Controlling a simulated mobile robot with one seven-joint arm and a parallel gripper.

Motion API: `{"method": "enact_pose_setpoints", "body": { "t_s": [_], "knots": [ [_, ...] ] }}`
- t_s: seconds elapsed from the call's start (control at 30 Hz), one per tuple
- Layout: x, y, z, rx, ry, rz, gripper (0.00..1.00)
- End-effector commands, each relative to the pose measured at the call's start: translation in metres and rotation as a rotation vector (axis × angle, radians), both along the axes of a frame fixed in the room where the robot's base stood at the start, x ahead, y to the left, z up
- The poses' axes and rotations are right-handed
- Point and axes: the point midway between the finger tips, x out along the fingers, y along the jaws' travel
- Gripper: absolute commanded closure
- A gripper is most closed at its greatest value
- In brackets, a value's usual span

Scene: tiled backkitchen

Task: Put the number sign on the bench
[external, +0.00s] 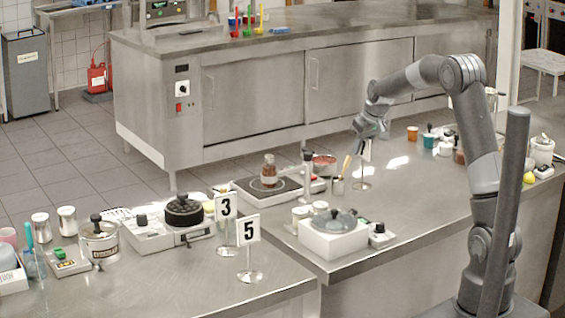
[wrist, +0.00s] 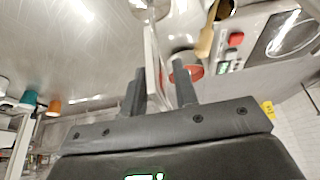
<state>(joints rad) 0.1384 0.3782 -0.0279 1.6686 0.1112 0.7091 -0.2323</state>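A small number sign (external: 365,150) on a thin stem with a round base stands upright on the right steel worktop (external: 420,205). Its number is not readable. My gripper (external: 368,133) is at the sign's top, pointing down. In the wrist view, the sign's thin white plate (wrist: 153,62) shows edge-on between my two fingers (wrist: 161,88). Gaps show beside the plate, so my gripper looks open around it. Two more signs, a 3 (external: 226,207) and a 5 (external: 248,230), stand at the left worktop (external: 200,290). A long steel bench (external: 330,45) stands behind.
Near the sign are a hotplate (external: 255,190) with a brown bottle (external: 269,170), a pot with a wooden utensil (external: 338,185) and a red-topped can (external: 324,165). Cups (external: 429,138) stand to the right. A tiled aisle separates worktops and bench.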

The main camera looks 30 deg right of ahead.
Motion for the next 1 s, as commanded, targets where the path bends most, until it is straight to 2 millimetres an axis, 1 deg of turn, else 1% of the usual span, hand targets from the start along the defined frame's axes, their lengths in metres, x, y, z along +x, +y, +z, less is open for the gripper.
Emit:
{"method": "enact_pose_setpoints", "body": {
  "t_s": [0.2,0.33,0.47,0.7,0.8,0.9,1.0],
  "knots": [
    [0.000,0.000,0.001,0.000,-0.001,0.000,0.73],
    [-0.002,0.000,0.010,0.000,-0.003,0.000,0.73],
    [-0.010,0.000,0.031,-0.001,-0.005,0.000,0.73],
    [-0.031,0.000,0.079,-0.001,-0.005,0.000,0.73],
    [-0.037,0.000,0.095,-0.001,-0.004,0.000,0.73],
    [-0.042,0.000,0.106,-0.001,-0.002,0.000,0.73],
    [-0.045,0.000,0.112,0.000,-0.001,0.000,0.73]
  ]
}}
